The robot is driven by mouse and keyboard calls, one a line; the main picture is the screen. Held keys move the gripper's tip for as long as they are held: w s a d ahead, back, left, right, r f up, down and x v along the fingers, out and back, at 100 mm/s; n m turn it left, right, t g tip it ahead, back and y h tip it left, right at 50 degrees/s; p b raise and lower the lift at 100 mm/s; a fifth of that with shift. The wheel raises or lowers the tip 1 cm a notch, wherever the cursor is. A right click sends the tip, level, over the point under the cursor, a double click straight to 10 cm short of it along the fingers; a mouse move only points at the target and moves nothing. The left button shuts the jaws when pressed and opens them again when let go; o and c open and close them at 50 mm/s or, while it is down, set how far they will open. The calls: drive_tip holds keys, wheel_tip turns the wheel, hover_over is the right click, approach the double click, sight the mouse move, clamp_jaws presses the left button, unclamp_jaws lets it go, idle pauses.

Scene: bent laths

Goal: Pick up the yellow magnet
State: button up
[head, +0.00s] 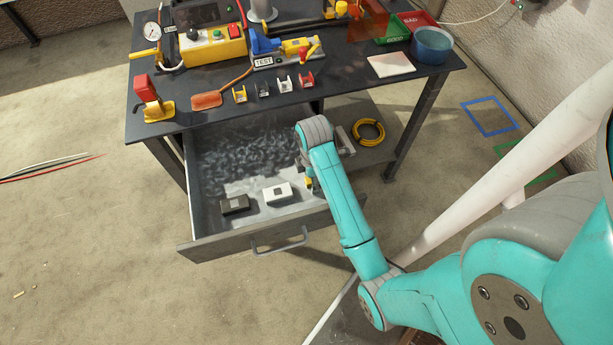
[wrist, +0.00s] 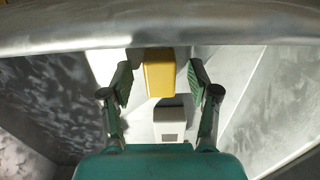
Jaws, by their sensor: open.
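The yellow magnet (wrist: 159,76) is a yellow block in the wrist view, between my gripper's two fingers with a gap on each side. In the head view a small yellow patch (head: 309,182) shows beside my gripper in the open drawer (head: 219,236); it is too small to be sure it is the magnet. My gripper (wrist: 160,82) is open, its dark green fingers either side of the block. My arm hides most of that drawer corner in the head view.
A white block (head: 278,193) and a black block (head: 235,204) lie in the drawer to the left. A pale block (wrist: 169,125) shows near the yellow one in the wrist view. The drawer's metal rim (wrist: 150,28) crosses the top. The workbench (head: 190,125) stands above the drawer.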

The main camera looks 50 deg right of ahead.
clamp_jaws()
drive_tip(key=shift+r, duration=0.15)
